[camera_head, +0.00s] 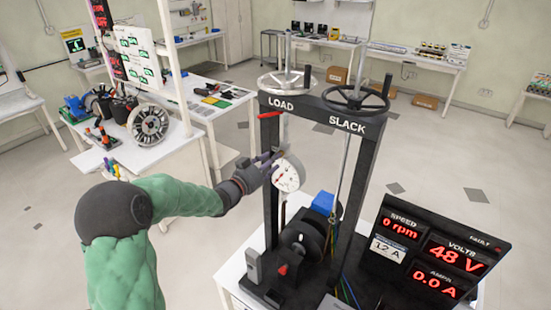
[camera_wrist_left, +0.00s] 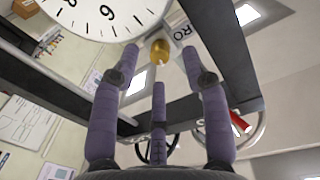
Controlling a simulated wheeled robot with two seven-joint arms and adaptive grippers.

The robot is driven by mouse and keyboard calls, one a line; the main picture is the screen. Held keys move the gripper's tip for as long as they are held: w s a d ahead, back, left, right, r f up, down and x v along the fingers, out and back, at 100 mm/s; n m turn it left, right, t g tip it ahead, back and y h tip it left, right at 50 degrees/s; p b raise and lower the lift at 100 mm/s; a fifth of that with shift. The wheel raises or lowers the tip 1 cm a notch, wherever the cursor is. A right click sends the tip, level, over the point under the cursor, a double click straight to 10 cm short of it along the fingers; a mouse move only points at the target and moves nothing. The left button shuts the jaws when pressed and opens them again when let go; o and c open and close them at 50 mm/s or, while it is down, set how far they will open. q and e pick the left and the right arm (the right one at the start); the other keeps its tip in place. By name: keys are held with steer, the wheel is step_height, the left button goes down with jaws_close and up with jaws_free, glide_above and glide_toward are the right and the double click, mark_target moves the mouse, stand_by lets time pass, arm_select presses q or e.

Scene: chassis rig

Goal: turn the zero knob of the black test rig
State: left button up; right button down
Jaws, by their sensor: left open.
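The black test rig (camera_head: 269,195) stands on a white table, with LOAD and SLACK lettered on its top beam. Its round white dial (camera_head: 288,174) hangs inside the frame and also fills the top left of the left wrist view (camera_wrist_left: 95,14). The small brass zero knob (camera_wrist_left: 159,50) sits beside the dial, next to a plate partly reading "RO". My left gripper (camera_head: 274,160) is at the dial's upper left. In the wrist view its purple fingers (camera_wrist_left: 160,62) are spread, with the knob between the tips; contact cannot be told. My right gripper is out of view.
Two handwheels, silver (camera_head: 286,80) and black (camera_head: 355,98), top the rig. A red-handled lever (camera_head: 269,115) sticks out at the left post. A display panel (camera_head: 432,252) reading 0 rpm, 48 V and 0.0 A stands at right. A bench with a motor wheel (camera_head: 149,124) is at left.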

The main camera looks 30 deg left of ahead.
arm_select(q)
steer(key=s+a, duration=0.1)
steer(key=s, duration=0.8)
steer(key=shift+a, duration=0.15)
steer(key=s+d+f+n+g, duration=0.1)
steer(key=d+f+n+g, duration=0.45)
steer(key=f, duration=0.95)
steer(key=s+d+f+g, duration=0.1)
steer(key=d+f+g, duration=0.2)
steer(key=d+f, duration=0.85)
steer(key=s+d+f+n+g+h, duration=0.1)
steer(key=s+d+f+g, duration=0.45)
steer(key=s+f, duration=0.5)
steer(key=s+d+f+n+g, duration=0.1)
steer(key=s+d+f+g, duration=0.3)
steer(key=s+d+f, duration=0.5)
step_height(320, 180, down, 23)
steer(key=s+a+m+b, duration=0.1)
steer(key=b, duration=2.3)
steer(key=shift+t, duration=0.3)
steer(key=shift+r+m, duration=0.1)
steer(key=shift+m, duration=0.15)
